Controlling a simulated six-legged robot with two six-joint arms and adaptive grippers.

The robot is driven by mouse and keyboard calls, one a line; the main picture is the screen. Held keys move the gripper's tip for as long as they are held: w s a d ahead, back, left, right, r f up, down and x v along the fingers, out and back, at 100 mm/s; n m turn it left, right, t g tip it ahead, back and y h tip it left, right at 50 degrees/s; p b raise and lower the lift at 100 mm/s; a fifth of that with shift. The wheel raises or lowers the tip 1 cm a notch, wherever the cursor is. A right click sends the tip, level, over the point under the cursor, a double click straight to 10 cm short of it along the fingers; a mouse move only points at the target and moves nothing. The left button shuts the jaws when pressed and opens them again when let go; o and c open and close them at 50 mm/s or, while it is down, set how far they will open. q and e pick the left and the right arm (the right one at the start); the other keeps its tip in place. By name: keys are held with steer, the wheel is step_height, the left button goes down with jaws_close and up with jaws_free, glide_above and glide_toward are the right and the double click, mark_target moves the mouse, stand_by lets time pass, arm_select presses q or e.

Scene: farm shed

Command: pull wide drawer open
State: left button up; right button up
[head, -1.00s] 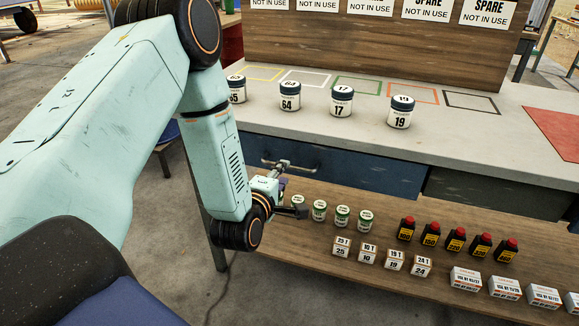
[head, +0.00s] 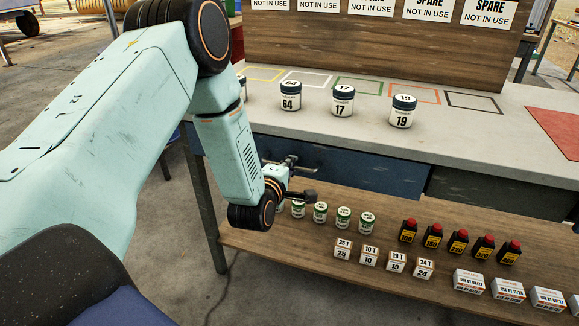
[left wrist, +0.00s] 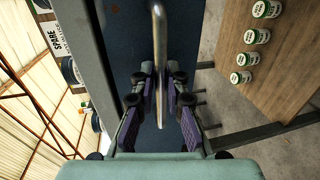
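The wide drawer (head: 385,178) is a worn blue front under the bench top and looks shut. Its metal bar handle (left wrist: 159,45) stands off the front in the left wrist view. My left gripper (head: 299,178) is at the handle, partly covering it in the head view. In the left wrist view my left gripper (left wrist: 161,80) is open, with one purple-padded finger on each side of the handle bar. A gap shows on the right side; contact on the left is unclear. My right gripper is not in view.
On the bench top (head: 458,122) stand numbered jars, including jar 64 (head: 290,96). A dark grey drawer (head: 480,194) is to the right. Below, a wooden shelf (head: 300,245) carries small jars, boxes and red-capped bottles. A bench leg (head: 205,210) stands beside my left arm.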

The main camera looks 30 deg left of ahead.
arm_select(q)
jaws_close()
steer(key=shift+f, duration=0.1)
stand_by(0.3)
